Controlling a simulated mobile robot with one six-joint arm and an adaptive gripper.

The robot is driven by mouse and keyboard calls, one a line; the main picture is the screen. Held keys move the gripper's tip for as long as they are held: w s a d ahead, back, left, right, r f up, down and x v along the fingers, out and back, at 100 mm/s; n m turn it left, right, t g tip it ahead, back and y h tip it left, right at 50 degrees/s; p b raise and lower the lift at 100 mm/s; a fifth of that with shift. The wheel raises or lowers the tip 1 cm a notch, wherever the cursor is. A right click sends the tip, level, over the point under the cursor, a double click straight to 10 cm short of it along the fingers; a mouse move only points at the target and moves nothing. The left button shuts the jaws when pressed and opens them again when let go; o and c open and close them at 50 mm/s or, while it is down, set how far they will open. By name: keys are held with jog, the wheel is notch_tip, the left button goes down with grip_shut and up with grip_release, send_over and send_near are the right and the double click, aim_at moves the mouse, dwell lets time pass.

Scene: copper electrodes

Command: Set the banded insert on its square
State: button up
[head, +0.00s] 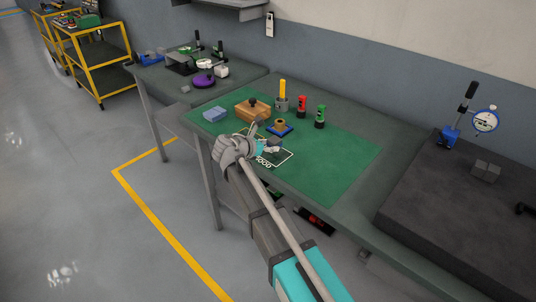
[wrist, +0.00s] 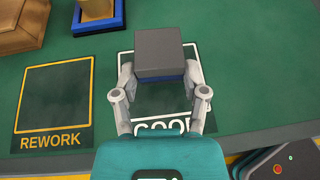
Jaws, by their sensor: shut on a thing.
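The banded insert (wrist: 160,50) is a dark grey block with a blue band (wrist: 162,78) low on its side. My gripper (wrist: 160,82) is shut on it, one finger on each side. The insert appears over the far part of the white-outlined GOOD square (wrist: 155,112); I cannot tell whether it touches the mat. The yellow-outlined REWORK square (wrist: 53,97) is empty, left of it. In the head view my gripper (head: 264,145) is low at the GOOD square (head: 284,158), and the insert cannot be made out clearly there.
On the green mat (head: 335,165) stand a wooden box (head: 251,112), a blue base with a brass part (head: 279,127), a light blue block (head: 215,115), a cup with a yellow rod (head: 282,103), and red (head: 302,105) and green (head: 320,117) pieces. The mat's right side is clear.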

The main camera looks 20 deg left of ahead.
aim_at(269, 157)
jog(key=shift+f+b, duration=1.15)
jog(key=shift+f, duration=0.25)
jog(key=o, duration=1.2)
jog(key=shift+f, duration=0.1)
jog(key=shift+c, duration=0.2)
jog(key=shift+r, duration=0.2)
jog(key=shift+s+a+r, duration=0.15)
jog(key=shift+s, duration=0.15)
jog(key=p+v, duration=0.5)
jog(key=v, duration=0.6)
jog(key=shift+s, duration=0.15)
